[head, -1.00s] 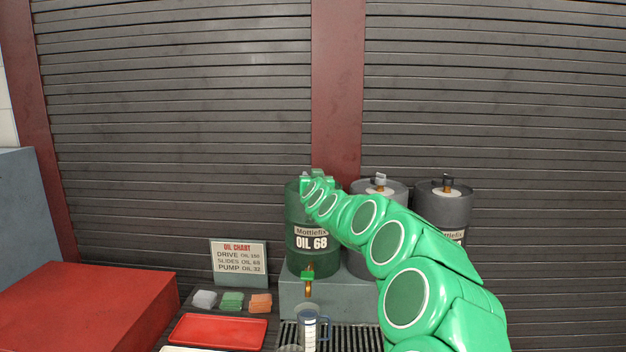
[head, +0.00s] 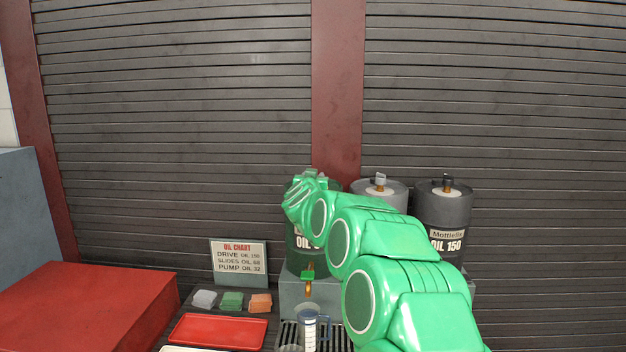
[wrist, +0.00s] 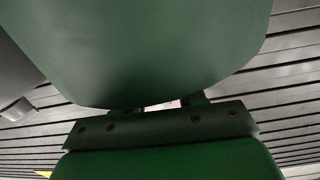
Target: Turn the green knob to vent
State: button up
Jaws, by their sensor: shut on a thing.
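The green oil drum (head: 294,243), labelled OIL 68, stands on a grey block, with my arm across much of its front. My gripper (head: 312,173) is at the top of this drum, shut on the green knob there. The knob is not clear in the head view, hidden among the green of my wrist and fingers, so its turn position cannot be told. In the wrist view, a large dark green surface (wrist: 160,50) fills the upper part. My gripper's fingers (wrist: 163,104) show only as small dark pieces beyond its body.
Two grey drums (head: 381,190) (head: 446,205) with top knobs stand to the right. Below the green drum are a tap (head: 308,276), a measuring jug (head: 309,325) and a grate. An oil chart (head: 238,262), coloured blocks (head: 231,300) and a red tray (head: 218,331) are left.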

jog(key=shift+f+m+h, duration=0.1)
jog(key=shift+m+h, duration=0.4)
jog(key=shift+h, duration=0.4)
jog(key=shift+a+m+h, duration=0.1)
jog(key=shift+m+h, duration=0.3)
jog(key=shift+h, duration=0.2)
jog(key=shift+a+m+g+h, duration=0.1)
jog(key=shift+m+g+h, duration=0.3)
jog(key=shift+m+h, duration=0.4)
jog(key=shift+m+g+h, duration=0.7)
jog(key=shift+m+h, duration=0.4)
jog(key=shift+h, duration=0.8)
jog(key=shift+m+g+h, duration=0.3)
jog(key=shift+g+h, duration=0.1)
jog(key=shift+h, duration=0.1)
jog(key=shift+r+h, duration=0.2)
jog(key=shift+h, duration=0.1)
jog(key=o, duration=0.9)
